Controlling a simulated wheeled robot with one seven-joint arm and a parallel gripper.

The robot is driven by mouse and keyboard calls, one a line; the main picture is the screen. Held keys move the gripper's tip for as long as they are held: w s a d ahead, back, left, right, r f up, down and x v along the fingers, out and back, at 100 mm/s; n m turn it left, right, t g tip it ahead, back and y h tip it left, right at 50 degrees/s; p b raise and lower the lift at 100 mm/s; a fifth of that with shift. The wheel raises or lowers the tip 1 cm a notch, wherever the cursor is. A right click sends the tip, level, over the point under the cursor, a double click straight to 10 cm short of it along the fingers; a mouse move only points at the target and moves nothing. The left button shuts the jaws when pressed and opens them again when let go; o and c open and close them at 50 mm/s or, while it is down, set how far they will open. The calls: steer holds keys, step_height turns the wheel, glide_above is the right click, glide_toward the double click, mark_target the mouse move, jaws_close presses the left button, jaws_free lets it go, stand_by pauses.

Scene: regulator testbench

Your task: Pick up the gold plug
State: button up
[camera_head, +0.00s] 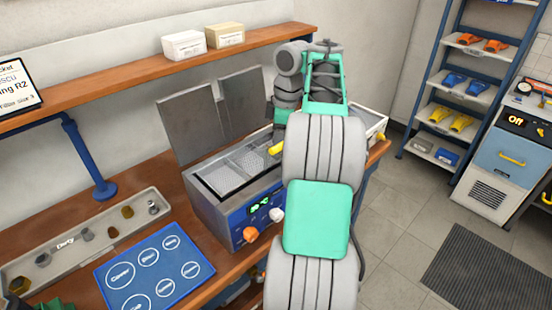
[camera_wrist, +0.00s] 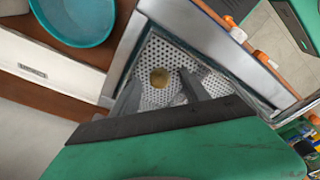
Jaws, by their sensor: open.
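The gold plug (camera_wrist: 160,77) is a small round piece lying on the perforated metal floor of a basket (camera_wrist: 186,52) in the wrist view. My gripper (camera_wrist: 159,88) is above the basket with its two grey fingers apart and pointing toward the plug. The plug shows between the fingertips, and nothing is visibly held. How much height is left between fingertips and plug cannot be told. In the head view my arm hides the gripper and this plug. The machine with lidded basins (camera_head: 210,205) stands on the bench there.
A long grey tray (camera_head: 85,262) holds several small metal parts at left. A blue mat (camera_head: 150,268) with labelled circles lies beside it. Raised lids (camera_head: 190,128) stand behind the basins. A teal bowl (camera_wrist: 75,18) is near the basket.

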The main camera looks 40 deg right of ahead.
steer(key=shift+r, duration=0.15)
jaws_close()
stand_by(0.4)
